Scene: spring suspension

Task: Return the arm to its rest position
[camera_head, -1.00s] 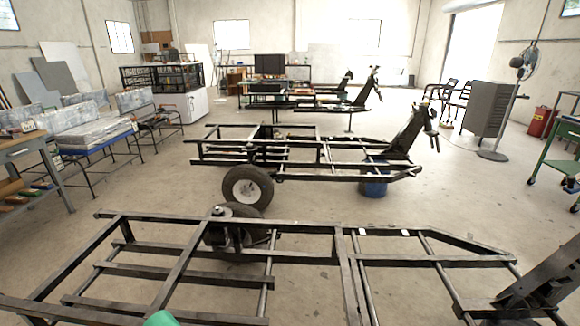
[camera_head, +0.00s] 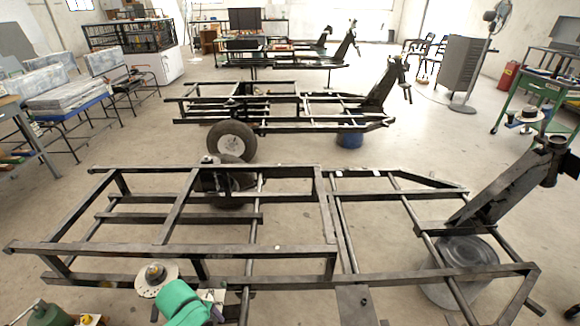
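Neither of my grippers shows in the head view, and I cannot make out either of my arms. A black metal vehicle frame (camera_head: 290,250) fills the foreground. A dark suspension part (camera_head: 210,178) sits at its far rail, with a wheel partly hidden below it. A tilted dark steering column (camera_head: 510,185) rises at its right end.
A grey drum (camera_head: 465,258) stands under the frame's right end. A second frame (camera_head: 280,112) with a wheel (camera_head: 231,142) stands behind. Bare floor lies between.

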